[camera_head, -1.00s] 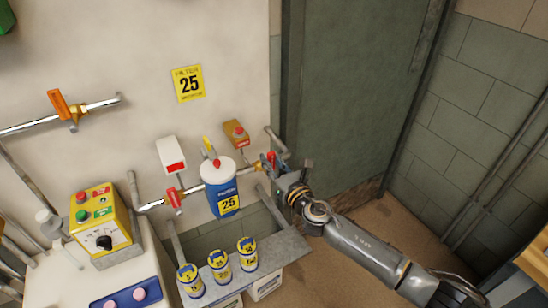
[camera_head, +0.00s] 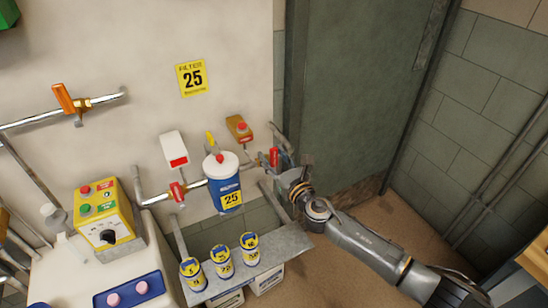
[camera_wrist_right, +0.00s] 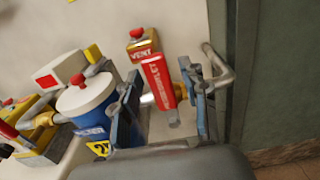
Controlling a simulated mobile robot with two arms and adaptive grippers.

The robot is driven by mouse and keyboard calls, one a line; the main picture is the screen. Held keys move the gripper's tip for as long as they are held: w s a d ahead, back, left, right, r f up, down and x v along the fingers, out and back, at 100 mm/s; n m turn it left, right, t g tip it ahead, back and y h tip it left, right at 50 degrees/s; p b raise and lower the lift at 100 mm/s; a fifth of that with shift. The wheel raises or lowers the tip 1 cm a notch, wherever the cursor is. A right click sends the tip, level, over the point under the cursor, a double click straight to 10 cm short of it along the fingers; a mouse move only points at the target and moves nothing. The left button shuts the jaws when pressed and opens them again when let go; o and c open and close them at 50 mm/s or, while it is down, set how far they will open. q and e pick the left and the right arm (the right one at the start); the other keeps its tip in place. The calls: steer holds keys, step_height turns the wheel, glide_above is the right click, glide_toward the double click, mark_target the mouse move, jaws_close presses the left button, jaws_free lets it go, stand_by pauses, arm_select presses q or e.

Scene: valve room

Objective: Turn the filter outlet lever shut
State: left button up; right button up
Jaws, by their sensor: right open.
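The blue filter housing (camera_head: 226,190) with a white lid stands on the pipe below the yellow 25 sign. To its right is the red outlet lever (camera_head: 274,157), standing roughly upright across the pipe. In the right wrist view the red lever (camera_wrist_right: 158,80) carries white lettering too blurred to read fully. My right gripper (camera_head: 276,162) is at this lever. In the wrist view its open fingers (camera_wrist_right: 163,100) stand on either side of the lever, with a visible gap on each side. My left gripper is not in view.
A yellow box with a red vent button (camera_head: 240,127) is just above the lever. A bent pipe (camera_wrist_right: 222,68) is close to my right finger. Another red lever (camera_head: 177,190) is left of the filter. Several cans stand on the shelf (camera_head: 285,247) below.

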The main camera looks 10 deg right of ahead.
steer(key=shift+s, duration=0.1)
steer(key=v, duration=1.1)
steer(key=shift+s+d, duration=0.15)
steer(key=shift+s, duration=0.25)
steer(key=d+f+m+g+h, duration=0.2)
steer(key=d+f+m, duration=0.25)
steer(key=f, duration=0.45)
steer(key=d+f+m+g+h, duration=0.25)
steer(key=f+m, duration=0.35)
steer(key=f, duration=0.3)
steer(key=s+d+f+m+g+h, duration=0.1)
steer(key=s+d+f+m+g, duration=0.15)
steer(key=s+f+m, duration=0.4)
steer(key=s+d+f+m+g+h, duration=0.1)
steer(key=s+d+f+m, duration=0.15)
steer(key=f, duration=0.75)
steer(key=s+d+f+m+g, duration=0.25)
steer(key=s+f+m, duration=0.55)
steer(key=s+f, duration=0.55)
steer(key=s+a+f+m+g, duration=0.2)
steer(key=s+m, duration=0.3)
steer(key=s, duration=0.7)
steer(key=s+a+f+m+g, duration=0.1)
steer(key=s+f+m+g, duration=0.2)
steer(key=s, duration=1)
steer(key=shift+a+f+m, duration=0.4)
steer(key=shift+f+m, duration=0.2)
steer(key=shift+m, duration=0.55)
